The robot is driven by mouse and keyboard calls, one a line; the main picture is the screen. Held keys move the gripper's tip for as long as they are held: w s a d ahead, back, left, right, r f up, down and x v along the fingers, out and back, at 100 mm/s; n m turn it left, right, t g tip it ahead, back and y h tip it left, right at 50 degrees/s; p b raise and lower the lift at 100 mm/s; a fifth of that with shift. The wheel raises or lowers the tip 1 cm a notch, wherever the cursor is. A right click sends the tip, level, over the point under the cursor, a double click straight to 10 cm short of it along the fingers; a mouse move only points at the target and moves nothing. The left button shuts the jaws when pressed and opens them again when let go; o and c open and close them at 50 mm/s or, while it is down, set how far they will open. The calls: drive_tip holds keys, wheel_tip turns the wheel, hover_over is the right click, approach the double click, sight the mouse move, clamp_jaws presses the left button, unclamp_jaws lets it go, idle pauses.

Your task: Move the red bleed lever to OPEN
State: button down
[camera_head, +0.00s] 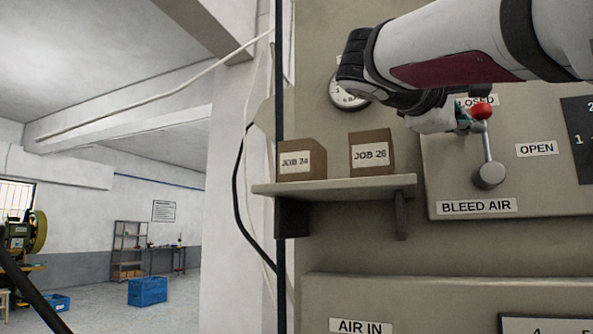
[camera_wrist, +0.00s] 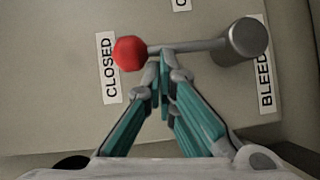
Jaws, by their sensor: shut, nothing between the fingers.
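The bleed lever has a red ball knob (camera_head: 481,111) on a grey rod that rises from a round grey hub (camera_head: 489,176). It points up, with the knob just under the CLOSED label (camera_head: 477,101). The OPEN label (camera_head: 537,149) is to the right of the rod. My gripper (camera_head: 466,122) is at the left of the lever, close to the knob. In the wrist view my gripper (camera_wrist: 163,60) is shut with its tips together, beside the rod near the red knob (camera_wrist: 130,53). I cannot tell whether the tips touch the rod.
A BLEED AIR label (camera_head: 476,206) is below the hub. A shelf (camera_head: 335,187) with two cardboard boxes, JOB 24 (camera_head: 302,160) and JOB 26 (camera_head: 371,152), sticks out at the left. A gauge (camera_head: 345,95) is partly behind my arm. A dark panel (camera_head: 580,137) is right of OPEN.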

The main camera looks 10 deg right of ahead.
drive_tip(key=shift+s+d, duration=0.1)
drive_tip(key=shift+d, duration=0.05)
drive_tip(key=shift+s+d+r+m+y+p, duration=0.2)
drive_tip(key=shift+s+d+m+y+p, duration=0.2)
drive_tip(key=shift+d+m+p, duration=0.1)
drive_tip(key=shift+s+d+r+m+y+p, duration=0.25)
drive_tip(key=shift+d+m+y+p, duration=0.15)
drive_tip(key=shift+m+p, duration=0.1)
drive_tip(key=s+d+f+m+y+p, duration=0.1)
drive_tip(key=d+m+y, duration=0.1)
drive_tip(key=s+d+f+m+t+y+p, duration=0.1)
drive_tip(key=s+d+f+m+y, duration=0.1)
drive_tip(key=d+m+y, duration=0.1)
drive_tip(key=s+d+f+m+t+y+p, duration=0.1)
drive_tip(key=d+f+m+y+p, duration=0.1)
drive_tip(key=shift+s+d+f+m, duration=0.15)
drive_tip(key=shift+s+f+m, duration=0.15)
drive_tip(key=shift+s, duration=0.1)
drive_tip(key=shift+f, duration=0.1)
idle(0.4)
